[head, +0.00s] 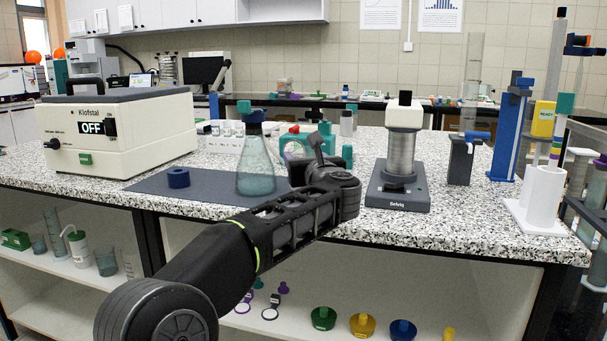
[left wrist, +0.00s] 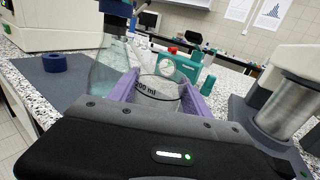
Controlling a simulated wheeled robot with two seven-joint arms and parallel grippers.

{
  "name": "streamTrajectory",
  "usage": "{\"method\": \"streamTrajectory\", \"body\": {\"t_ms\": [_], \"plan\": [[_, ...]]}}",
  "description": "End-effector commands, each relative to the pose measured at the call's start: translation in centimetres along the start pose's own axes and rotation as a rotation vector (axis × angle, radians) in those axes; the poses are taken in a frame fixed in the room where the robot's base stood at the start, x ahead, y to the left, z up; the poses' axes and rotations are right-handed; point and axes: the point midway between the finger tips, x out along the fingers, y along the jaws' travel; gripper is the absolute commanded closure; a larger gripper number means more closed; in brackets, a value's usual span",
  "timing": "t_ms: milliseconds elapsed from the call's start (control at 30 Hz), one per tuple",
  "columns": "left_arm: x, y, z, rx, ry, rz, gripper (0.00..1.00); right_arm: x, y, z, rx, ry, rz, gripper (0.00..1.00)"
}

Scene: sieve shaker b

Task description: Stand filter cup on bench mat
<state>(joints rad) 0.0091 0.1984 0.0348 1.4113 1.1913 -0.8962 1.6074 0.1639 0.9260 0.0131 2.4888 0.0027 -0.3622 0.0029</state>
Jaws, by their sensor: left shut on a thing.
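My left gripper (head: 318,155) reaches over the bench beside the right end of the dark bench mat (head: 150,184). In the left wrist view its purple fingers (left wrist: 160,88) are shut on a clear cup (left wrist: 158,92) marked 200 ml, which I take to be the filter cup. The cup looks upright; its base is hidden behind the gripper body, so I cannot tell whether it touches anything. The mat also shows in the left wrist view (left wrist: 45,88). My right gripper is not in view.
The cream Klofstal box (head: 120,135), showing OFF, stands left of the mat. Teal bottles (head: 328,138) and a white rack (head: 228,143) are behind. Bare mat lies between ring and flask and along the front left.

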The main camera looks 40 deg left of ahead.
Motion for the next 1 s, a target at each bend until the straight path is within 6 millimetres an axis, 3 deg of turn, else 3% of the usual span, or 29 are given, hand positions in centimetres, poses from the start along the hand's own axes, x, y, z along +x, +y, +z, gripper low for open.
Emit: {"method": "streamTrajectory", "body": {"t_ms": [200, 667, 700, 933, 1000], "plan": [[0.0, 0.0, -3.2, 0.002, 0.001, 0.001, 0.86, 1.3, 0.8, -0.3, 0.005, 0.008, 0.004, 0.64], [0.0, 0.0, -3.8, 0.000, 0.000, 0.000, 0.86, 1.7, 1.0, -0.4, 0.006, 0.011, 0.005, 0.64], [0.0, 0.0, -3.6, 0.000, 0.000, 0.000, 0.41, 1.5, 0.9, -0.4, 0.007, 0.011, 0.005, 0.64], [0.0, 0.0, -3.6, 0.001, 0.001, 0.000, 0.22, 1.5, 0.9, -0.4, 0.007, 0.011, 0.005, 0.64], [0.0, 0.0, -3.6, 0.001, 0.001, 0.000, 0.22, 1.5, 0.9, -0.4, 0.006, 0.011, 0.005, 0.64]]}}
